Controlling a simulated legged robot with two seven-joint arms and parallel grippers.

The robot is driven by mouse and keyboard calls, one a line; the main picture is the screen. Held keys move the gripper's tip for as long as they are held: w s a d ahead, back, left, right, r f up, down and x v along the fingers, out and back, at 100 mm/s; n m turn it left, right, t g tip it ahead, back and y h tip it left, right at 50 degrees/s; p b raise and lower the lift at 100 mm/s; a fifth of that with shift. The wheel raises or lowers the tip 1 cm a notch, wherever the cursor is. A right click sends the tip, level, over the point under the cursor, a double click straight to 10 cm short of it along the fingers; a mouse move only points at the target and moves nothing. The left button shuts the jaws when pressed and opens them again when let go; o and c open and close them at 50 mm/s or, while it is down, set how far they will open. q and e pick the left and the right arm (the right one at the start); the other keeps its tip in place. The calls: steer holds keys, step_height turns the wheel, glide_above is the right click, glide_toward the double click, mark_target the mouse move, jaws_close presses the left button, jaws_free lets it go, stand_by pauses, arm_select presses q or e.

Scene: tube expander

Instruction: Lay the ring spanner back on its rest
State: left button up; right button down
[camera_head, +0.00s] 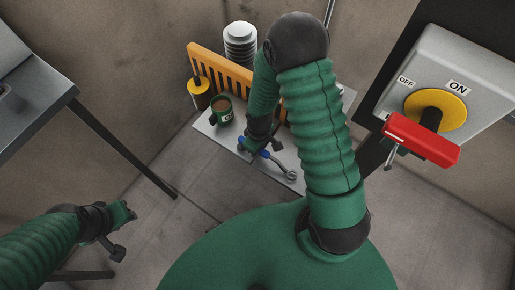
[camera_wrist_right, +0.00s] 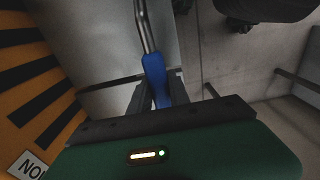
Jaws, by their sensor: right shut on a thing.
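The ring spanner (camera_head: 291,175) has a blue grip and a bare metal shaft; its ring end points down and right over the small pale table in the head view. My right gripper (camera_head: 249,146) is shut on the blue grip. In the right wrist view the blue grip (camera_wrist_right: 155,78) sits between the two dark fingers, and the bent shaft runs up out of the picture. The spanner's rest cannot be made out for sure. My left gripper (camera_head: 122,230) is at the lower left, away from the table, and its jaws are unclear.
A green mug (camera_head: 221,110) with a brown drink stands on the table (camera_head: 215,130). Behind are an orange slotted panel (camera_head: 225,72), a yellow-topped container (camera_head: 200,93) and a white ribbed cylinder (camera_head: 240,43). A red-handled switch box (camera_head: 465,70) is at right.

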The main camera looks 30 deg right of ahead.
steer(key=shift+f+b, duration=0.3)
steer(key=shift+f, duration=0.25)
steer(key=c, duration=1.1)
jaws_free()
steer(key=shift+c, duration=0.2)
step_height(320, 180, up, 8)
steer(key=p, duration=0.8)
steer(key=shift+s+r, duration=0.1)
steer(key=shift+r, duration=0.1)
steer(key=shift+f, duration=0.15)
